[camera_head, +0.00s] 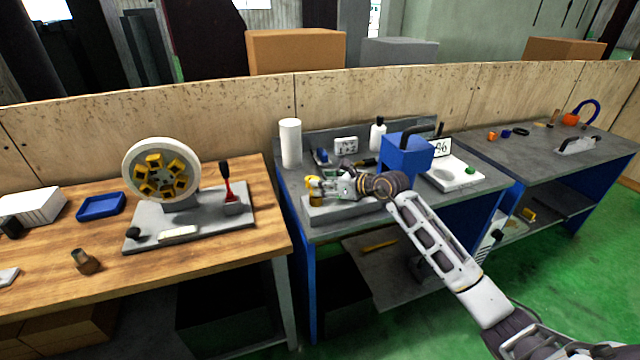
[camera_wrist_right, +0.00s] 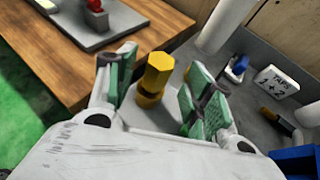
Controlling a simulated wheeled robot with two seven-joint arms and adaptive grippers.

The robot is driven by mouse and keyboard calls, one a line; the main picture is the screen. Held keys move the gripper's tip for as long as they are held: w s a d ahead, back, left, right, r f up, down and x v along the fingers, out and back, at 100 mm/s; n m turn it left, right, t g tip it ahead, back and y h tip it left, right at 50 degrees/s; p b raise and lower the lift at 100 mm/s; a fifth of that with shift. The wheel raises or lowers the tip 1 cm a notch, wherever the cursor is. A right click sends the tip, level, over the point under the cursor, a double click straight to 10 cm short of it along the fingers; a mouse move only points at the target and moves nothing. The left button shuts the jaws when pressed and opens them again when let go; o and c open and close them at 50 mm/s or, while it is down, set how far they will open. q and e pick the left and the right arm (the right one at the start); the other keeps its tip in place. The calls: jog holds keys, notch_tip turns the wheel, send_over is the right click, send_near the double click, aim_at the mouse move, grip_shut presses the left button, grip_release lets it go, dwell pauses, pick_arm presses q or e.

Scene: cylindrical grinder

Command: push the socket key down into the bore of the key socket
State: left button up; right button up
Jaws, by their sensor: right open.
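The socket key is a yellow, hex-headed piece that stands roughly upright near the left end of a grey block (camera_head: 345,211) on the middle bench. In the right wrist view the key (camera_wrist_right: 156,78) is between my right gripper's (camera_wrist_right: 153,84) green-padded fingers. The fingers are open, with visible gaps to the key on both sides. In the head view my right gripper (camera_head: 335,184) reaches in from the right, level with the key's top. The bore and how deep the key sits in it are hidden. My left gripper is not in view.
A white cylinder (camera_head: 290,143) stands behind the block. A blue box (camera_head: 406,158) and a white tray (camera_head: 452,174) are to the right.

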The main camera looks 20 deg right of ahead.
jog(key=shift+v, duration=1.75)
jog(key=shift+r, duration=0.1)
